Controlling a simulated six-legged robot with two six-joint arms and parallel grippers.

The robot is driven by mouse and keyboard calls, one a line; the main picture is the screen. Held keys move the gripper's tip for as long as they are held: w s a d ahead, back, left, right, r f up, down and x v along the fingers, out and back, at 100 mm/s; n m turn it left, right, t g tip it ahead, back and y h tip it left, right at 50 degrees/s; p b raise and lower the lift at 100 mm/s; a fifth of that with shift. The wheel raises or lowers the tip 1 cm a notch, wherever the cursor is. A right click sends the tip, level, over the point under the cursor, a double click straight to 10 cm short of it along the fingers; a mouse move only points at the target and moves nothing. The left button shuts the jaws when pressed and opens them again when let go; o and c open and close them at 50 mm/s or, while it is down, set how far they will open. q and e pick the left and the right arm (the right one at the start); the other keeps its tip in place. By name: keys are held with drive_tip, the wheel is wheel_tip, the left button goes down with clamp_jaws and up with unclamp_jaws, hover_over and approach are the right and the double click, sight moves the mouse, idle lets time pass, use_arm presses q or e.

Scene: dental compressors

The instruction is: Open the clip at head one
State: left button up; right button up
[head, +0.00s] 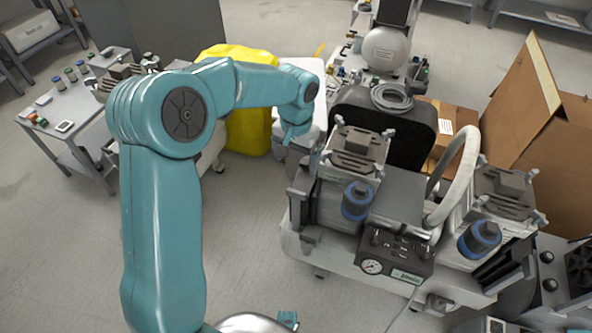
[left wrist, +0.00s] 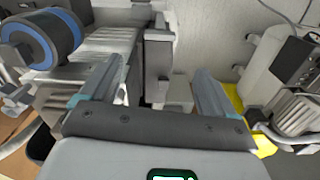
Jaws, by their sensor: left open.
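A compressor unit (head: 395,268) has two ribbed heads, a left one (head: 352,160) and a right one (head: 500,195), each with a blue-ringed black cylinder. I cannot read which is head one. My left gripper (head: 296,138) is beside the upper left side of the left head, its fingertips mostly hidden by the wrist. In the left wrist view the left gripper (left wrist: 158,82) is open, with a finger on each side of a small light grey block (left wrist: 176,92), which may be the clip. I see no grip on it. A blue-ringed cylinder (left wrist: 42,38) shows at upper left.
A gauge panel (head: 392,255) and a pale hose (head: 458,172) lie between and beside the heads. A yellow cover (head: 245,130) stands behind my left arm. Cardboard boxes (head: 535,130) are at right.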

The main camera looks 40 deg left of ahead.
use_arm(q)
wheel_tip(320, 180, up, 3)
drive_tip(key=shift+r, duration=0.1)
idle(0.6)
